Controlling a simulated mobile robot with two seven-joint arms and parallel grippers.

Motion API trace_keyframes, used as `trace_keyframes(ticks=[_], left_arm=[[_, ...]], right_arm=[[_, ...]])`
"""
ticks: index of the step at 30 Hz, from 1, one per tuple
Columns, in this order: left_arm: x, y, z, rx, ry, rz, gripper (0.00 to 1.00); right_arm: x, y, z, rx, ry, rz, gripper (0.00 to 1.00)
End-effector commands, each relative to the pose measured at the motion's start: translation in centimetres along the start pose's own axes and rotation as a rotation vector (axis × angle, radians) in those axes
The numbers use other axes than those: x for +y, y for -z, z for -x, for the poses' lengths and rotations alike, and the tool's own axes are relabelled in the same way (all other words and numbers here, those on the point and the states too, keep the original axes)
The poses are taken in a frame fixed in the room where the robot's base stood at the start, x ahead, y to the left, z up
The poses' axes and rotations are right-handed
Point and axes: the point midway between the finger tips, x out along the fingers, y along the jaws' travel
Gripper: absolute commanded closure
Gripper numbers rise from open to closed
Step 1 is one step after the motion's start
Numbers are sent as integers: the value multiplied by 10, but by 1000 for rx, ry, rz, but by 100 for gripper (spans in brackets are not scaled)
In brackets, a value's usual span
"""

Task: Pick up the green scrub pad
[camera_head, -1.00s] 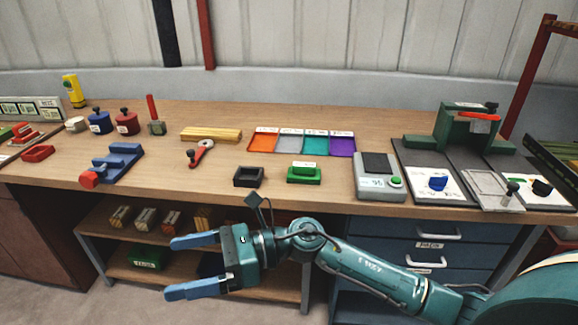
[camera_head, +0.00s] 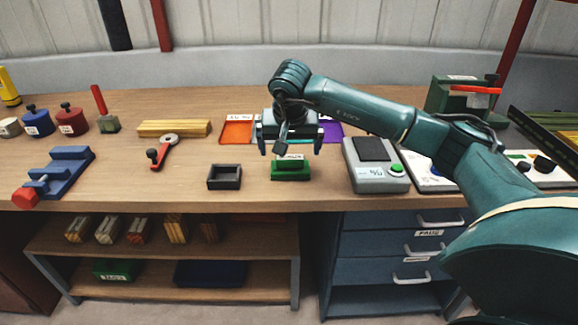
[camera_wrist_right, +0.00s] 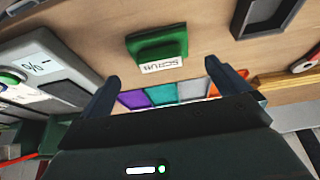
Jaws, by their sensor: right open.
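The green scrub pad (camera_head: 290,170) lies on the workbench near its front edge, with a white label on it. It also shows in the right wrist view (camera_wrist_right: 158,46), beyond my fingertips, with its label facing me. My right gripper (camera_head: 290,148) is open and empty, pointing down just above and behind the pad. In the right wrist view its two fingers (camera_wrist_right: 168,82) are spread wide, with the pad apart from both. My left gripper is not in view.
A small black tray (camera_head: 224,184) sits left of the pad, and a grey scale (camera_head: 376,180) stands to its right. Coloured trays (camera_head: 237,132) lie behind, partly hidden by my right gripper. A red-handled tool (camera_head: 160,152) and a blue vise (camera_head: 62,172) are farther left.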

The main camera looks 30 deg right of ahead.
Motion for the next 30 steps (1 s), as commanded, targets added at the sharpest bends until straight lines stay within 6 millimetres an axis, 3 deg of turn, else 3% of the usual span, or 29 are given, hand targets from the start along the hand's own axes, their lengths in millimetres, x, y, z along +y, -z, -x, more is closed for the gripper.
trace_keyframes(ticks=[18, 27, 30], left_arm=[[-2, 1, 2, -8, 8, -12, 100], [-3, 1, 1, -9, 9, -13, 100], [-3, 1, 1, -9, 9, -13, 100]], right_arm=[[2, 4, -71, -3, 3, -2, 0], [2, 4, -76, -1, 4, -1, 0], [2, 4, -76, -1, 4, -1, 8]])
